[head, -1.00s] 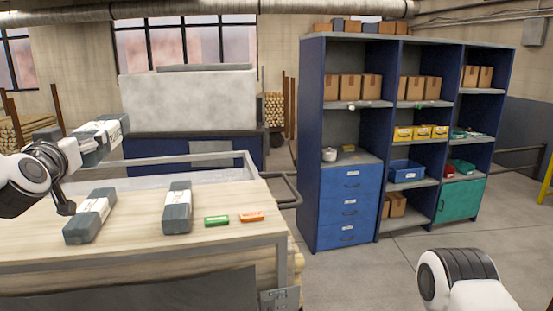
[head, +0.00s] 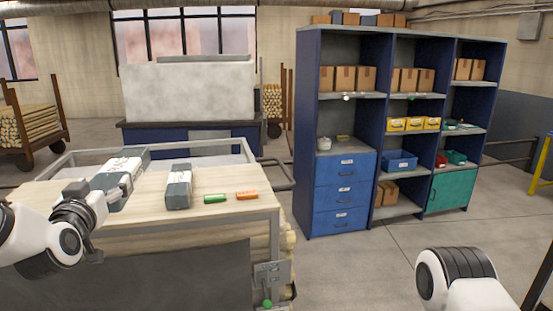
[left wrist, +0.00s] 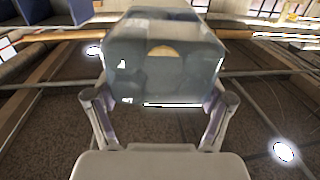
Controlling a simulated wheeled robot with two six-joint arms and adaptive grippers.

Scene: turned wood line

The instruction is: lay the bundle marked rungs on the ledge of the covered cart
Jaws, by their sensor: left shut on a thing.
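My left gripper (head: 98,205) is shut on a dark grey bundle with a white label (head: 122,165). It holds the bundle at the left end of the wood-topped cart (head: 235,212). In the left wrist view the bundle (left wrist: 165,65) sits between both fingers, its end facing me with a tan half-disc. A second grey bundle (head: 179,188) lies on the wood top, to the right. Another bundle partly overlaps the held one in the picture. The label writing is too small to read. I cannot tell which surface is the covered cart's ledge. My right gripper is out of view.
A blue shelf unit (head: 345,195) stands right, a log cart (head: 30,130) back left. The floor between is clear.

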